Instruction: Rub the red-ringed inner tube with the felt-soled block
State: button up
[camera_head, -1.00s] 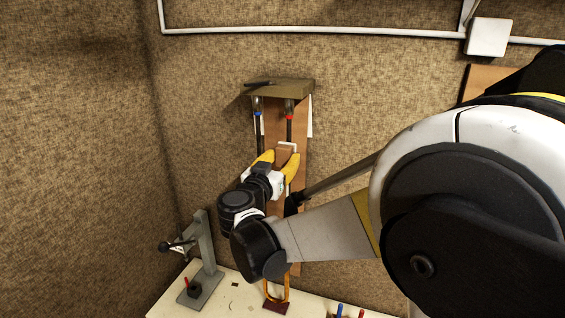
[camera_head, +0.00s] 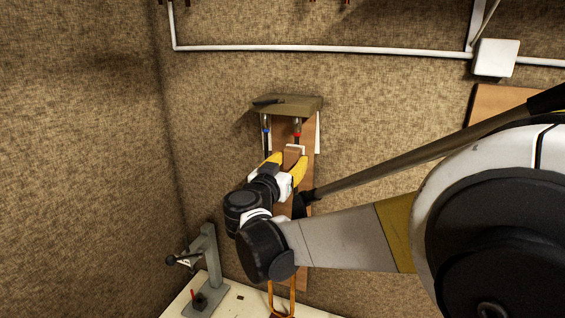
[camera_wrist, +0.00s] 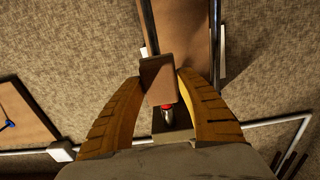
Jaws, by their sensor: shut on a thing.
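The red-ringed inner tube (camera_head: 297,134) hangs on the right under a wall bracket (camera_head: 290,104). Its red ring also shows in the wrist view (camera_wrist: 166,105), just past the block. A blue-ringed tube (camera_head: 266,131) hangs to its left. My gripper (camera_head: 278,168) has its yellow fingers shut on the brown felt-soled block (camera_head: 291,160). The block also shows between the fingers in the wrist view (camera_wrist: 158,82). It lies over the red-ringed tube, below the ring, and hides part of it. I cannot tell whether the sole touches the tube.
A brown backing board (camera_head: 310,150) stands behind the tubes. A grey stand (camera_head: 210,258) is on the white bench (camera_head: 240,300) at lower left. A white conduit (camera_head: 330,48) and box (camera_head: 495,58) run along the wall above. The wall left of the bracket is clear.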

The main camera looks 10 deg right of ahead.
notch_tip(320, 180, down, 12)
jog(key=b, duration=1.1)
jog(key=shift+f, duration=0.25)
jog(key=shift+s+a, duration=0.1)
jog(key=shift+v, duration=2.9)
jog(key=v, duration=0.3)
